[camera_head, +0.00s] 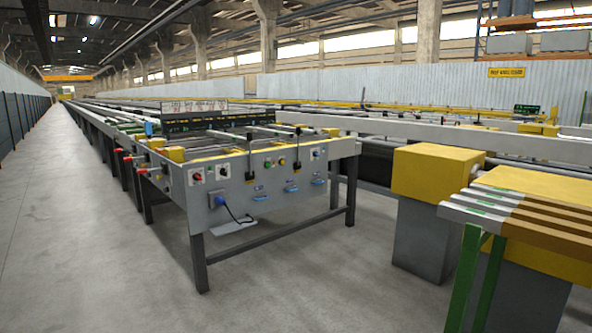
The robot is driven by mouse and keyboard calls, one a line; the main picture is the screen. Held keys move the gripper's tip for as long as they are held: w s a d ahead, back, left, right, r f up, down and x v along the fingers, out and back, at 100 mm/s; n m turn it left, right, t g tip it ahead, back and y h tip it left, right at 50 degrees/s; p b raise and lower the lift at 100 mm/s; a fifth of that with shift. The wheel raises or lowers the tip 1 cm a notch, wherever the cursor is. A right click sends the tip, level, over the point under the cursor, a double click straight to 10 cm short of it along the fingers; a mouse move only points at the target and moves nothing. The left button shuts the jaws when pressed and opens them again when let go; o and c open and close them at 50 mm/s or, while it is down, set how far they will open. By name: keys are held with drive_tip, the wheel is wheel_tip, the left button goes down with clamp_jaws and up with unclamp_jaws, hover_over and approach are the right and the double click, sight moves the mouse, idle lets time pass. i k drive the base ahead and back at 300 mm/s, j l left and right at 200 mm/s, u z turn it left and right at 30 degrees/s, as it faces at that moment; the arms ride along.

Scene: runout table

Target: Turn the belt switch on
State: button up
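The runout table (268,192) stands left of centre in the head view, with a grey front panel facing me. Its face carries several small controls. I cannot tell which is the belt switch, and switch positions are too small to read. My gripper is not in view.
A blue plug (217,200) with a hanging black cable is on the panel. Dark legs (198,262) and a low bar support the table. Yellow blocks (434,172) and green-legged bars (540,215) stand at the right. The concrete floor (90,250) is clear left and in front.

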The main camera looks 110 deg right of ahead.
sight(197, 176)
drive_tip(key=z, duration=3.5)
